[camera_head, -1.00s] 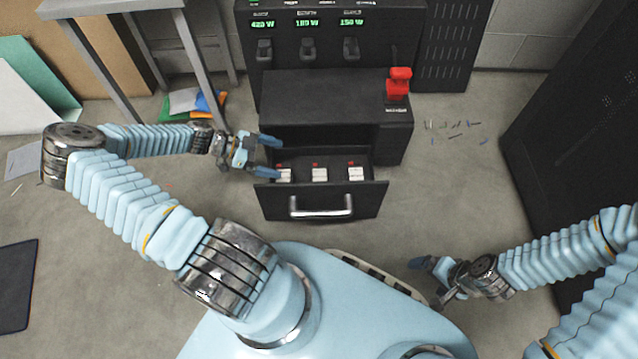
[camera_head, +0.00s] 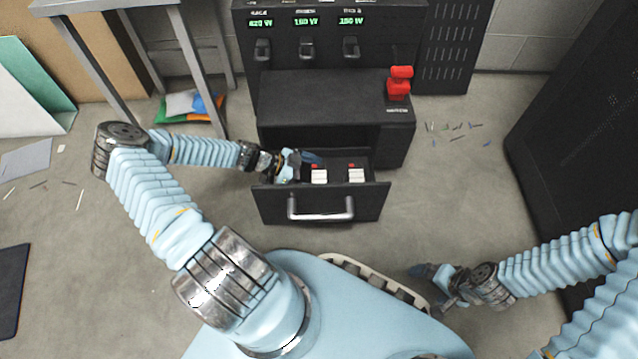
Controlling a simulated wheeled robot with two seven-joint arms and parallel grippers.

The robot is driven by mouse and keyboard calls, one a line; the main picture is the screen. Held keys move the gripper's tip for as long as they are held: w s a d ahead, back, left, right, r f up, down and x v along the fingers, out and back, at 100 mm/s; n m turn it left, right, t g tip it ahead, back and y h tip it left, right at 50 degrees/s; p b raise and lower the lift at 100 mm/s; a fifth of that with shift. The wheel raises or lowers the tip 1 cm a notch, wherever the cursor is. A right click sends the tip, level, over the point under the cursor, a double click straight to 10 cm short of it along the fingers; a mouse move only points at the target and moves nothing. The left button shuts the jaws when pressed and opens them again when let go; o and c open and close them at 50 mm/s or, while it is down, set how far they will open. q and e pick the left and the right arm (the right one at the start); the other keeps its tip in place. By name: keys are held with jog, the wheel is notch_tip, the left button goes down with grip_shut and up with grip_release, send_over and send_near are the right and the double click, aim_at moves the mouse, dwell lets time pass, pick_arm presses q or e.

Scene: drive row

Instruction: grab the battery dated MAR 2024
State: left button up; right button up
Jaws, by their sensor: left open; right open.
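An open drawer (camera_head: 273,207) with a silver handle juts from the black cabinet. Inside are batteries with white labels and red tops: a middle battery (camera_head: 319,175) and a right battery (camera_head: 356,174). Their dates are too small to read. The left battery's spot is hidden behind my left gripper. My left gripper (camera_head: 308,168) is open over the left part of the drawer, with its fingers just left of the middle battery. I cannot tell whether it touches a battery. My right gripper (camera_head: 428,285) is open and empty, low at the right, away from the drawer.
The black cabinet (camera_head: 320,100) has green displays, black levers and a red switch (camera_head: 399,83). A grey metal table (camera_head: 110,5) stands at the back left. A tall black cabinet (camera_head: 575,110) stands at the right. Floor right of the drawer is mostly clear.

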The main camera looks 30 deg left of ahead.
pick_arm(q)
jog(key=shift+w+d+f, duration=0.1)
grip_shut()
dwell(0.6)
